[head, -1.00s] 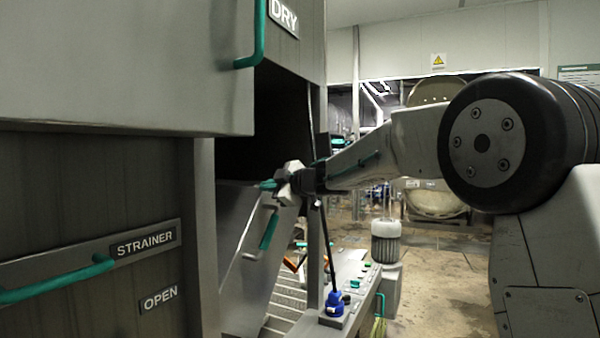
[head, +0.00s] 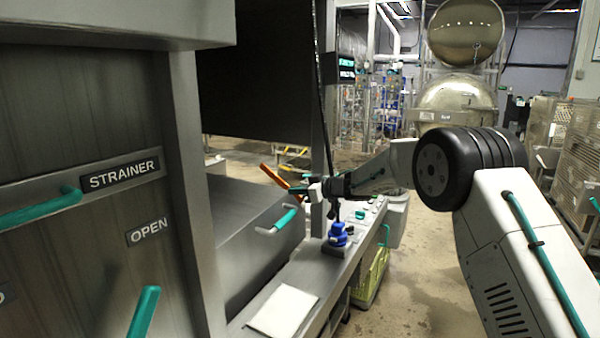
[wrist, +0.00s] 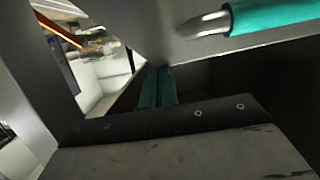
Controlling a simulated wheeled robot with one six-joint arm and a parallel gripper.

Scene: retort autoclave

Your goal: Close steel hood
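The steel hood (head: 240,208) is a grey box low over the counter, left of my gripper, in the head view. Its top looks nearly level; I cannot tell whether its lower edge is fully seated. Its teal bar handle (head: 286,218) is on the side facing the aisle. My gripper (head: 297,190) is just above and beside that handle. In the wrist view the two teal fingers (wrist: 158,87) lie close together with nothing visible between them. The hood handle (wrist: 275,16) shows at the wrist view's top right, apart from the fingers.
The steel counter (head: 262,322) holds a white sheet (head: 284,311) and a blue fitting (head: 338,235). A tall cabinet with a STRAINER label (head: 121,175) stands at left. A green crate (head: 370,275) is below the counter. Floor at right of it is clear.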

